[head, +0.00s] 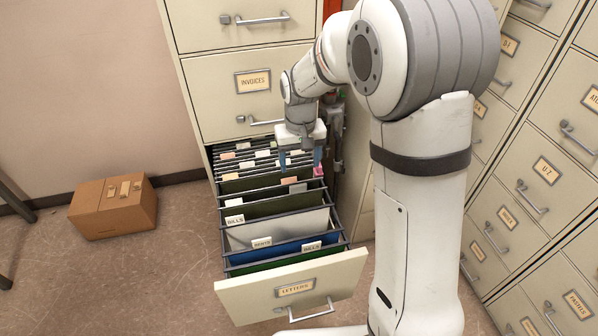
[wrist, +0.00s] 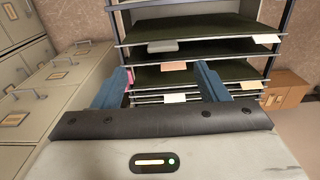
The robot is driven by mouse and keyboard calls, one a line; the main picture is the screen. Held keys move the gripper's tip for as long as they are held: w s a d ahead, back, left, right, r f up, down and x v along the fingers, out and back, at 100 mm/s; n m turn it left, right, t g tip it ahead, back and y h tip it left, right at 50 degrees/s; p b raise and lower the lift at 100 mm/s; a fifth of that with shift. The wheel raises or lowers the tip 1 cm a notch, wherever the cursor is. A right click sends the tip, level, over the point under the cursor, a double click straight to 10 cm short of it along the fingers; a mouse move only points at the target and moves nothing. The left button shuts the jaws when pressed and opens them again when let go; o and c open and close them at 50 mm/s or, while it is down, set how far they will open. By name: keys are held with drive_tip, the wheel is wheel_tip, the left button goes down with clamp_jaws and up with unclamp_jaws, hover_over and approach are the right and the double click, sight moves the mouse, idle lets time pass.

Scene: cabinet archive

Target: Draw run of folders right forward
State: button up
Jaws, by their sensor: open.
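The drawer labelled LETTERS (head: 340,272) is pulled out of the cream cabinet and holds several hanging folders. The front folders are green, blue and grey, with tabs reading BILLS and RENTS. Dark green folders (head: 262,184) stand in the middle, and a tighter row with pale tabs (head: 243,156) is at the back. My gripper (head: 300,160) is open above the back right part of the drawer, pointing down. In the wrist view its two blue fingers (wrist: 160,88) are spread over green folders (wrist: 190,75) with pale and orange tabs. Whether the fingertips touch a folder cannot be told.
The closed INVOICES drawer (head: 245,90) is just above the open one. A cardboard box (head: 113,206) sits on the floor at left. More closed cabinets (head: 540,170) stand at right. A pink tab (head: 319,171) shows by the drawer's right side.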

sight(298, 185)
drive_tip(key=shift+w+a+f, duration=0.15)
drive_tip(key=shift+f, duration=0.25)
drive_tip(key=shift+w+a+f, duration=0.1)
drive_tip(key=shift+w+f, duration=0.05)
drive_tip(key=shift+f, duration=0.2)
wheel_tip(298, 185, down, 7)
